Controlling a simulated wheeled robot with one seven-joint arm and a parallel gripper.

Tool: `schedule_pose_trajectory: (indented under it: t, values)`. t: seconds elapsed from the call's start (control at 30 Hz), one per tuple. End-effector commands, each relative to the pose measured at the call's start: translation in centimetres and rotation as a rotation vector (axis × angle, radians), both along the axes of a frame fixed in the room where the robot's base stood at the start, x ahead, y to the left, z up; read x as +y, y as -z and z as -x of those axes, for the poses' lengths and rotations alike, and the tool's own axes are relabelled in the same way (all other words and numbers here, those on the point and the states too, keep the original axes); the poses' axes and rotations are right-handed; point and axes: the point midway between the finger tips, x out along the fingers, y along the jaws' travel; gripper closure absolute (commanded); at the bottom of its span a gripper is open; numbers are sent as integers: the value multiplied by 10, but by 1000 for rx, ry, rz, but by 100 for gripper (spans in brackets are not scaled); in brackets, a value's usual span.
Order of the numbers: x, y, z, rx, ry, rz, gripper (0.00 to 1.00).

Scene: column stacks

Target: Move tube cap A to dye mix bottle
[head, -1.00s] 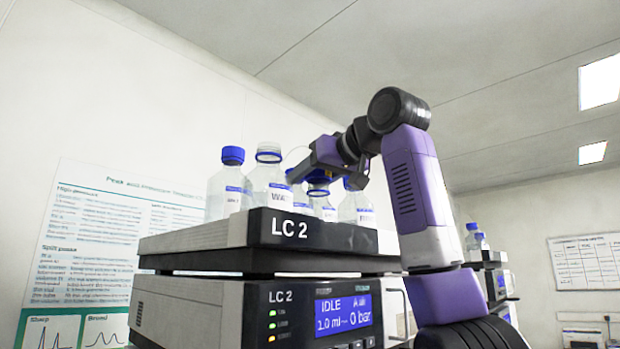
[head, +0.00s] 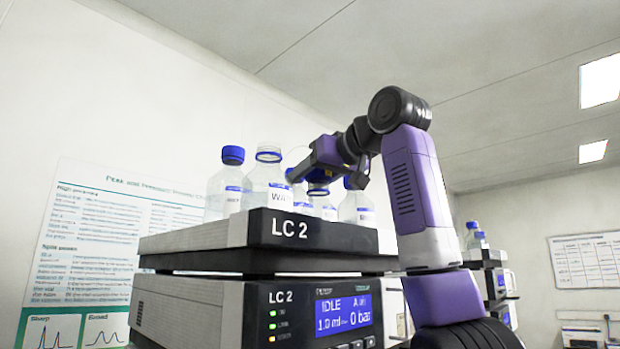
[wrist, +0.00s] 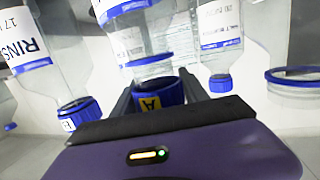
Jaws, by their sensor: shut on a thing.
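My gripper (head: 318,176) is over the bottles on the stack's top tray. Its fingers are shut on the blue tube cap A (wrist: 156,93), whose yellow label with an A shows in the wrist view. A clear bottle with a blue neck ring (wrist: 150,60) is right at the cap; I cannot tell whether the two touch. The same ring seems to show just below the gripper in the head view (head: 318,191). I cannot read "dye mix" on any label, so I cannot tell which bottle it is.
The LC 2 tray (head: 320,231) is crowded. A blue-capped bottle (head: 228,187) and an open bottle (head: 267,177) stand left of my gripper. The wrist view shows a capped rinse bottle (wrist: 55,85), a small capped bottle (wrist: 219,60) and an open bottle (wrist: 297,78) close by.

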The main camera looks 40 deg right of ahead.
Motion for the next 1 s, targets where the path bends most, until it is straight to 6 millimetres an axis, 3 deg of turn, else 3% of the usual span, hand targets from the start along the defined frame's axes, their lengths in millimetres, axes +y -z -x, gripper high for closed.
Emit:
schedule_pose_trajectory:
  t: [1.0]
  values:
    - [0, 9, 0, 0, -1, 0, 87]
